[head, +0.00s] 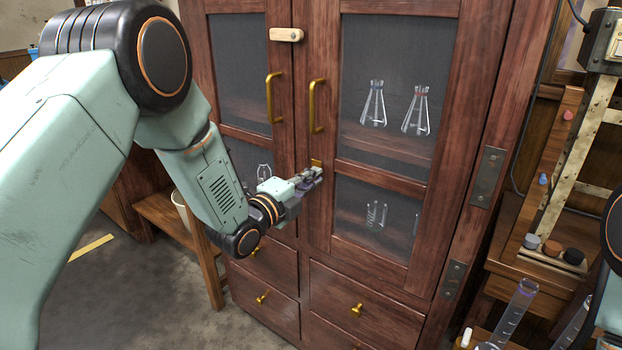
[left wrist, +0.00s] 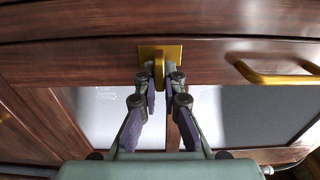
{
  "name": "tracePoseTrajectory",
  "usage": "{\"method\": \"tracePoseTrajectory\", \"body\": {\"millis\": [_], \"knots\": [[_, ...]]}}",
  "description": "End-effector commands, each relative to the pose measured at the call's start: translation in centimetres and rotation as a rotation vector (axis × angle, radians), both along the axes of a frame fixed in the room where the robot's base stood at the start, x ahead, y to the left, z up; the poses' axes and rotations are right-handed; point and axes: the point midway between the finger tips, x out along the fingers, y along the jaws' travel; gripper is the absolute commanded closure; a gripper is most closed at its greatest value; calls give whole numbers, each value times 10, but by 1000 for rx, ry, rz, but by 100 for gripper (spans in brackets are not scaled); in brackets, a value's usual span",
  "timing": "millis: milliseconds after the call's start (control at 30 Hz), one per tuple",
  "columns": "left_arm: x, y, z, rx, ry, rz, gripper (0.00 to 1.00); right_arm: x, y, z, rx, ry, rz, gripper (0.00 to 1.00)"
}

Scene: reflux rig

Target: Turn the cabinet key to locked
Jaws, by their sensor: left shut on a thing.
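The dark red wooden cabinet (head: 335,230) fills the middle of the head view, with both glazed doors shut. A small brass lock plate (head: 316,163) sits on the right door's inner stile, below the brass handles. In the left wrist view the lock plate (left wrist: 175,50) is square, and the brass key (left wrist: 159,68) stands out from it, seen nearly edge-on. My left gripper (head: 314,176) is at the lock, and in the left wrist view its fingertips (left wrist: 160,77) are shut on the key from both sides. In the head view the gripper hides the key. My right gripper is out of view.
Two brass handles (head: 318,106) (head: 270,98) and a wooden latch (head: 286,35) are above the lock. Drawers with brass knobs (head: 357,310) are below. Glass flasks (head: 374,108) stand behind the door glass. A bench with glassware (head: 520,300) is at right.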

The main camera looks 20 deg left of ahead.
Motion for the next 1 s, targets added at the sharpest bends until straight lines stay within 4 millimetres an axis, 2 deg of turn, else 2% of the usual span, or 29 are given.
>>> {"method": "tracePoseTrajectory", "body": {"millis": [267, 300, 567, 867, 1000], "knots": [[0, 1, 0, -2, 1, 4, 100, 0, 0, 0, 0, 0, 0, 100], [0, 1, 0, -2, 1, 4, 92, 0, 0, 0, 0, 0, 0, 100], [0, 1, 0, -1, -1, 2, 70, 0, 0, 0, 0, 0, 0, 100], [0, 1, 0, -1, -1, 1, 69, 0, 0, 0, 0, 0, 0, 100], [-10, 4, 0, -2, 2, 2, 69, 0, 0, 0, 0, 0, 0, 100]]}}
